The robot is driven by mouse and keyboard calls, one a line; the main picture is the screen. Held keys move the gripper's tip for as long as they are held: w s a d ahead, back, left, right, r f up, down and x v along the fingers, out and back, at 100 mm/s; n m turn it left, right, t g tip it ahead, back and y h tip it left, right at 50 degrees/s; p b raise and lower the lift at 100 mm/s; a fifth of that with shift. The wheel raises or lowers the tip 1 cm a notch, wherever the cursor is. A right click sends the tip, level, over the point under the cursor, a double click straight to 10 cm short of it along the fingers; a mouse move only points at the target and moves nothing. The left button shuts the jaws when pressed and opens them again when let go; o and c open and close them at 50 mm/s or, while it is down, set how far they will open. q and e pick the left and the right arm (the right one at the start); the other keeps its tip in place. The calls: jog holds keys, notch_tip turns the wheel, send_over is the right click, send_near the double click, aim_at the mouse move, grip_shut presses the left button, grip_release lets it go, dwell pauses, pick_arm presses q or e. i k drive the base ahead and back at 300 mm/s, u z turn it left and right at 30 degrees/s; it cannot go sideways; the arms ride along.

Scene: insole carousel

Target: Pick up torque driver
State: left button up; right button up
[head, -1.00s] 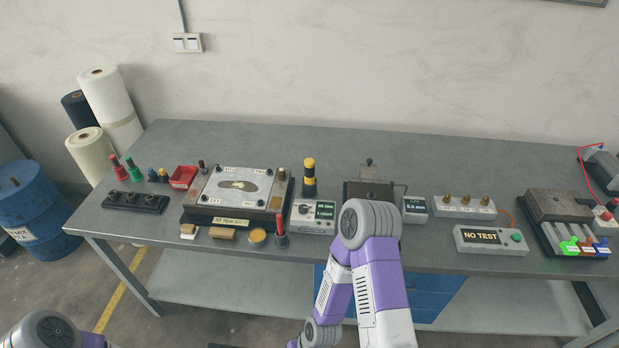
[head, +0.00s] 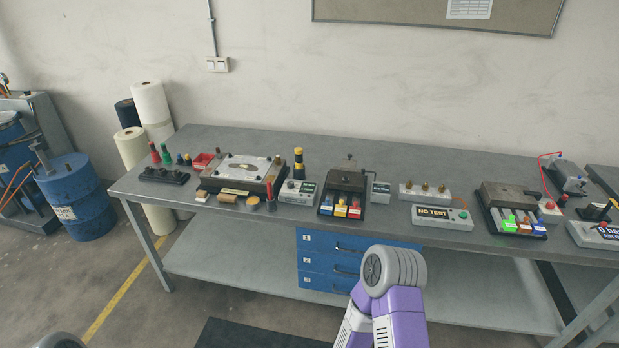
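I cannot tell for sure which item is the torque driver. Upright driver-like tools with a red handle (head: 154,153) and a green handle (head: 166,154) stand at the back left of the bench, by a dark block with several knobs (head: 164,175). Another upright red-topped tool (head: 270,188) stands at the front right corner of the metal plate fixture (head: 243,168). A yellow-and-black cylinder (head: 299,162) stands behind a small grey meter box (head: 298,192). Neither of my grippers is in view; only arm links show at the bottom.
The grey workbench (head: 400,158) also holds a red tray (head: 203,160), a fixture with coloured blocks (head: 341,208), a NO TEST box (head: 441,217) and a right-hand fixture with a lit green tag (head: 509,223). Blue drawers (head: 318,263) sit below. A blue drum (head: 75,205) stands left.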

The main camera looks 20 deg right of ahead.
aim_at(299, 164)
jog(key=u, duration=0.75)
jog(key=i, duration=1.35)
jog(key=z, duration=0.3)
